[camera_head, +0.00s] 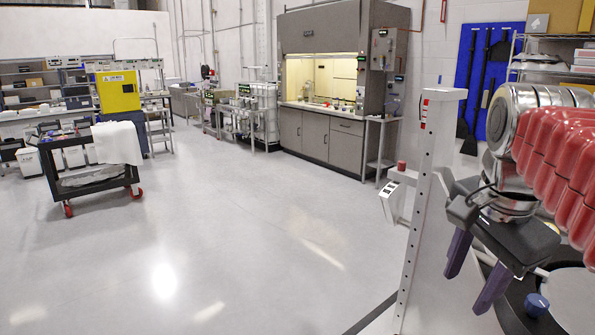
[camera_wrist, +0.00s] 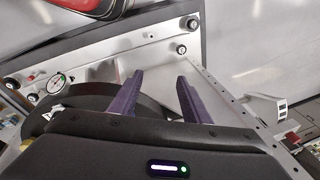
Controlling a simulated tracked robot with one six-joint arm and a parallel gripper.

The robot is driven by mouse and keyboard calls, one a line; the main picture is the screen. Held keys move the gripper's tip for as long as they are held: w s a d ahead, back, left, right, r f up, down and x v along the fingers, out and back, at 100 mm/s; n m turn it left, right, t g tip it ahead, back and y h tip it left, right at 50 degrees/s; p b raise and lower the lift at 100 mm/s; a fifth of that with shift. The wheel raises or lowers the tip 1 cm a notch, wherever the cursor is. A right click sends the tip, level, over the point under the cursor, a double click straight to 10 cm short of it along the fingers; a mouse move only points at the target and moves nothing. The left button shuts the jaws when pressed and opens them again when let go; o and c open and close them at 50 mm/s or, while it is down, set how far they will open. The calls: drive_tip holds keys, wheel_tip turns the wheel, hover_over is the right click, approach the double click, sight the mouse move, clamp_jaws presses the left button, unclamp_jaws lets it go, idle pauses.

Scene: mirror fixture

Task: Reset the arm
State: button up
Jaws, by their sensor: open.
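My gripper (camera_head: 474,270) is at the right of the head view, with its two purple fingers pointing down. The fingers are spread apart with nothing between them. In the wrist view my gripper (camera_wrist: 160,95) shows the same two purple fingers, open and empty. The fingers appear apart from the panel, but the exact gap cannot be told.
A white perforated post (camera_head: 417,200) stands just left of my gripper, bearing a small white box (camera_head: 391,203). A fume hood (camera_head: 330,85) and a black cart (camera_head: 95,170) stand farther back. The grey floor (camera_head: 230,245) between is clear.

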drive_tip(key=s+a+f+n+t, duration=0.1)
drive_tip(key=s+a+f+n, duration=0.1)
drive_tip(key=a+f+n, duration=0.3)
drive_tip(key=s+a+f+n+t, duration=0.2)
drive_tip(key=a+f+n, duration=0.3)
drive_tip(key=f+n, duration=0.5)
drive_tip(key=shift+s+a+f+y, duration=0.2)
drive_tip(key=shift+s+f+y, duration=0.2)
drive_tip(key=shift+s+f, duration=0.4)
drive_tip(key=shift+w+f, duration=0.15)
